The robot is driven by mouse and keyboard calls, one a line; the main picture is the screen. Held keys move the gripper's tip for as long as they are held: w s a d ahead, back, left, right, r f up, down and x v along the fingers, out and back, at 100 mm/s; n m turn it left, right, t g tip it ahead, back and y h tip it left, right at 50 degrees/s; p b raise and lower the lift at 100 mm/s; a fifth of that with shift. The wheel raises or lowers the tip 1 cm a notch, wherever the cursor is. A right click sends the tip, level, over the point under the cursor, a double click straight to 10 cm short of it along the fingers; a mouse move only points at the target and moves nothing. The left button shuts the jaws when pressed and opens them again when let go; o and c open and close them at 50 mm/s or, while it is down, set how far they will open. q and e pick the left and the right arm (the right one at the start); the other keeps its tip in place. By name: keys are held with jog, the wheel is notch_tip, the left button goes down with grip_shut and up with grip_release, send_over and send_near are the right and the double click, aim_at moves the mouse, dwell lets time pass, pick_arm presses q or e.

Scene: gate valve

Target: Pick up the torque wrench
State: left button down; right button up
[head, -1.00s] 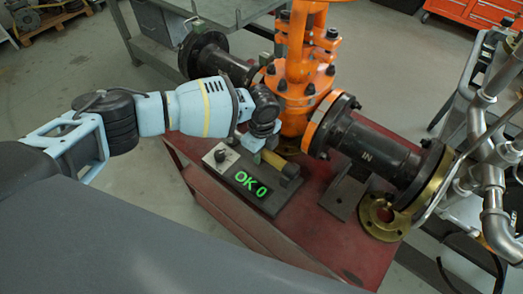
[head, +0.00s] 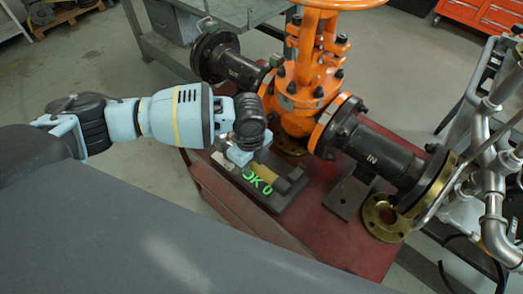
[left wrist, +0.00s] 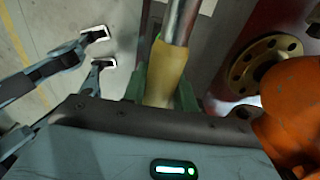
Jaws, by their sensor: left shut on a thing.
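The torque wrench shows in the left wrist view as a tan handle (left wrist: 167,72) with a bright metal shaft running up out of the picture. In the head view part of its tan handle (head: 291,180) lies over the dark tester beside the green display. My left gripper (head: 240,155) is shut on the handle, its fingers on both sides of it in the left wrist view. The gripper hides part of the wrench and tester in the head view. My right gripper (left wrist: 101,48) shows only in the left wrist view, with its pale fingertips apart and empty.
The orange gate valve (head: 300,118) with dark pipe stubs stands close behind my left gripper on the red bench (head: 325,235). A brass flange (head: 385,232) lies on the bench at right. Silver pipework (head: 492,200) stands further right.

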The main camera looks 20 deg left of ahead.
pick_arm(q)
jog(key=s+a, duration=0.1)
jog(key=s, duration=0.6)
jog(key=shift+a+r+p, duration=0.3)
jog(key=shift+a+r, duration=0.05)
jog(key=shift+r, duration=0.1)
pick_arm(e)
jog(key=shift+w+d+r, duration=0.1)
jog(key=shift+r, duration=0.25)
pick_arm(q)
jog(key=shift+s, duration=0.1)
